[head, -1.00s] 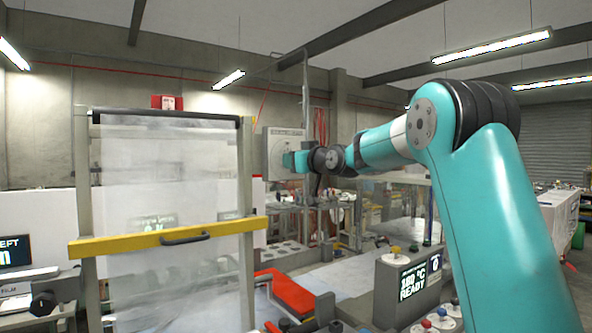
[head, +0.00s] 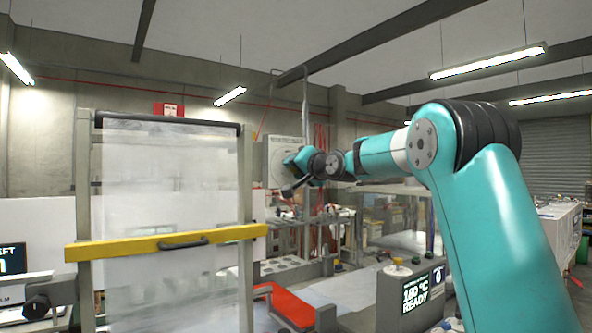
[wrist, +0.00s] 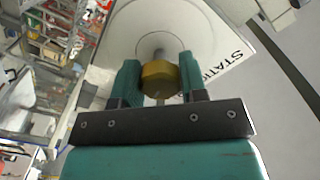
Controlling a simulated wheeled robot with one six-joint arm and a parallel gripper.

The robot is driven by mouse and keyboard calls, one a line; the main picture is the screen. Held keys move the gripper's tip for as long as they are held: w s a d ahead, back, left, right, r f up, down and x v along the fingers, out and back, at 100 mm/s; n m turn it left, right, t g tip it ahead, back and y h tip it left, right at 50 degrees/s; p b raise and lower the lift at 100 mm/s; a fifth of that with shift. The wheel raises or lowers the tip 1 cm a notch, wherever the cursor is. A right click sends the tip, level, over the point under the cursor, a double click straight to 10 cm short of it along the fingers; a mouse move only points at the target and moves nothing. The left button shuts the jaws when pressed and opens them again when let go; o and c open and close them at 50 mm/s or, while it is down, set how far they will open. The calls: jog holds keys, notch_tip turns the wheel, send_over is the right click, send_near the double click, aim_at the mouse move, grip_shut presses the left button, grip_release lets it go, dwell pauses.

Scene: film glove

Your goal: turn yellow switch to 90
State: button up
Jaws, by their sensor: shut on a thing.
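The yellow switch (wrist: 160,79) is a faceted knob in the middle of a round plate on a pale panel (wrist: 205,30) in the wrist view. My gripper (wrist: 158,75) has its two teal fingers on either side of the knob and is shut on it. In the head view the pale panel (head: 277,155) stands on the back wall side, and my gripper (head: 292,160) reaches its face from the right. The knob itself is hidden there. I cannot read the scale around the knob; only part of a printed word shows beside it.
A framed clear film sheet with a yellow bar (head: 165,243) stands at the left front. A red-orange tray (head: 290,304) lies low in the middle. A grey control box with a READY display (head: 416,292) stands at the lower right, below my arm.

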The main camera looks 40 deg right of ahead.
jog(key=shift+m, duration=0.9)
jog(key=o, duration=0.9)
jog(key=shift+s+b, duration=4)
jog(key=shift+s, duration=4.7)
